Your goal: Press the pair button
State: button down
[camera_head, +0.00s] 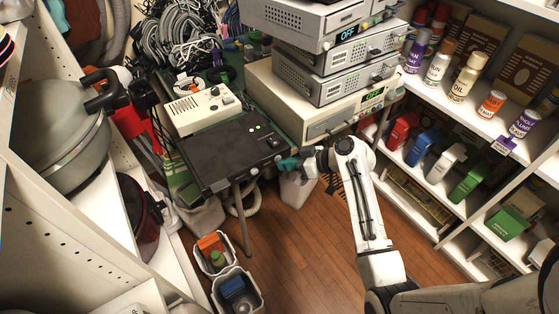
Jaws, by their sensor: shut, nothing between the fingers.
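A flat black box (225,152) with a small green light near its back right corner lies at the front of the table. Small round dark and light controls show near its right end and along its front edge. No label reading "pair" can be made out, so I cannot tell which control is the pair button. My gripper (286,163), with teal fingers, is at the right end of the black box's front edge. It is shut and empty. Whether its tips touch the box is too small to tell.
A beige unit (202,109) stands behind the black box, with coiled cables (180,38) beyond. Stacked grey devices (335,70) stand to the right. Shelves with bottles and boxes line the right side. Pots (70,125) stand at left. Bins (236,291) sit on the wooden floor (300,265).

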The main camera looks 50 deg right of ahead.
dwell(0.5)
jog(key=shift+s+a+p, duration=0.25)
jog(key=shift+s+p, duration=0.1)
jog(key=shift+s, duration=0.45)
jog(key=shift+s+a+p, duration=0.25)
jog(key=shift+s, duration=0.55)
jog(key=shift+s+a+p, duration=0.2)
jog(key=shift+s+p, duration=0.1)
jog(key=shift+s, duration=0.5)
jog(key=shift+s+a+p, duration=0.25)
jog(key=shift+s, duration=0.55)
jog(key=s+a+f+g, duration=0.3)
jog(key=s+a+g, duration=0.35)
jog(key=a, duration=0.45)
jog(key=s+a+r+m+g+h, duration=0.2)
jog(key=s+r+g+h, duration=0.1)
jog(key=s, duration=0.8)
jog(key=shift+s+a+g+h+p, duration=0.25)
jog(key=shift+g+h, duration=0.2)
jog(key=shift+h, duration=0.45)
